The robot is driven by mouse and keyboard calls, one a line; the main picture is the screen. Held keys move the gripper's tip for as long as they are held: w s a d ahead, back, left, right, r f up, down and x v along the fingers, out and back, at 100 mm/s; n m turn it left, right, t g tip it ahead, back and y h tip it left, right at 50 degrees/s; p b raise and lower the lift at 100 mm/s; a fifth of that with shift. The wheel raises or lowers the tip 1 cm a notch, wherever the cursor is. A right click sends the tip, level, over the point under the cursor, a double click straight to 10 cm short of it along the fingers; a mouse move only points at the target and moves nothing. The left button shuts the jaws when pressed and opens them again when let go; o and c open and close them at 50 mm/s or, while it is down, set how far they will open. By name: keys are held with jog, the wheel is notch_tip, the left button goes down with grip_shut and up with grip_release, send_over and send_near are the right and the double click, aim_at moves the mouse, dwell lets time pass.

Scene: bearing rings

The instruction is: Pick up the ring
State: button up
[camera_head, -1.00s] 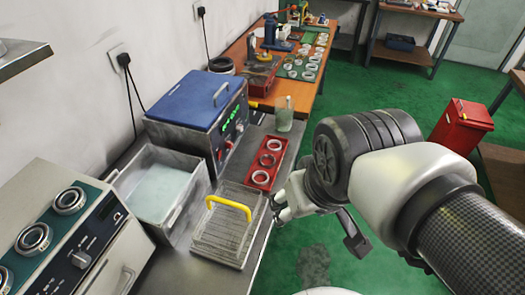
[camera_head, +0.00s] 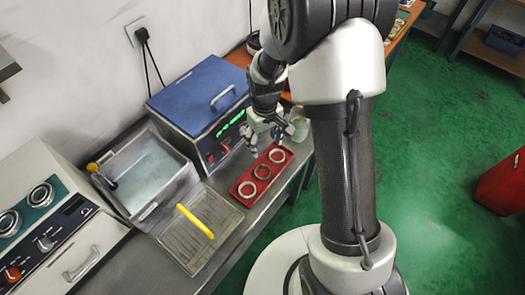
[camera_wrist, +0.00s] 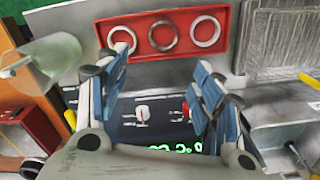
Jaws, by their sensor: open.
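Three metal rings lie in a red tray (camera_head: 269,180): a far ring (camera_head: 277,155), a darker middle ring (camera_head: 262,171) and a near ring (camera_head: 247,189). In the wrist view the tray (camera_wrist: 181,53) holds the left ring (camera_wrist: 122,40), middle ring (camera_wrist: 163,36) and right ring (camera_wrist: 206,32). My gripper (camera_head: 263,145) is above the bench by the tray's far end, in front of the blue-lidded unit. In the wrist view my gripper (camera_wrist: 160,65) is open and empty, its blue-padded fingers spread apart. The left finger partly overlaps the left ring; I cannot tell the height.
A glass beaker (camera_wrist: 52,60) stands near the tray's far end. The blue-lidded heated unit (camera_head: 197,95) and an open water basin (camera_head: 150,175) stand along the wall side. A drain rack (camera_head: 190,245) with a yellow handle (camera_head: 195,221) lies nearer.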

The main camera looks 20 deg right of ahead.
aim_at(263, 172)
jog(key=f+b, duration=0.1)
jog(key=f, duration=0.4)
jog(key=f+b, duration=0.2)
jog(key=f, duration=0.4)
jog(key=f+b, duration=0.2)
jog(key=f, duration=0.4)
jog(key=shift+s+a+f, duration=0.1)
jog(key=shift+a+f, duration=0.1)
jog(key=shift+a, duration=0.15)
jog(key=shift+r, duration=0.1)
jog(key=c, duration=0.8)
